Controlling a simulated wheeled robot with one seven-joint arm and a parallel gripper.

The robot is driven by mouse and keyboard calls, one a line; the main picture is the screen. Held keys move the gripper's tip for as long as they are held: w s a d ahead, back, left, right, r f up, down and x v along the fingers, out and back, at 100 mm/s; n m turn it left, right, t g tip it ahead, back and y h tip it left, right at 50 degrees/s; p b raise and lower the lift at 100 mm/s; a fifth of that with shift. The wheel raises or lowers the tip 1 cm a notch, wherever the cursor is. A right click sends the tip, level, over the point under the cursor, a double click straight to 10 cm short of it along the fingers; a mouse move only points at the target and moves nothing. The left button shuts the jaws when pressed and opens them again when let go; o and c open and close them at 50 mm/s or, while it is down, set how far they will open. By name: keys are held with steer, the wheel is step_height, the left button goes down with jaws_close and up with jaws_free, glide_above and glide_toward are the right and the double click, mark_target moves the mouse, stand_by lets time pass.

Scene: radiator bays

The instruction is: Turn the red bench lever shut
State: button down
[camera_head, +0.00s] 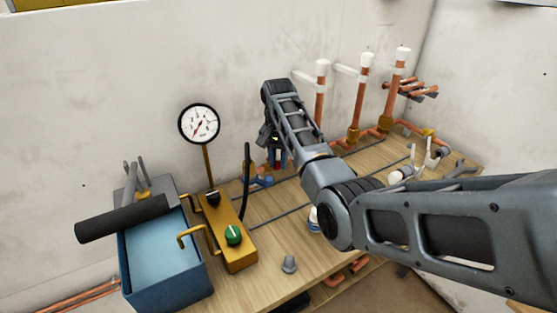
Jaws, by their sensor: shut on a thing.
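A small patch of red, the red bench lever (277,166), shows low at the back of the bench, beyond my forearm. My gripper (277,157) points down over it and is shut on it, as far as the small view shows. My wrist and arm links hide most of the lever, so its angle cannot be told. A blue lever (263,182) lies just left of and in front of the gripper.
Copper risers (361,95) rise behind right. A small grey fitting (289,264) lies at the front.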

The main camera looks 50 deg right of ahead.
mark_target(278, 163)
steer(key=c, duration=0.9)
jaws_free()
step_height(278, 163, up, 8)
steer(key=shift+f, duration=0.1)
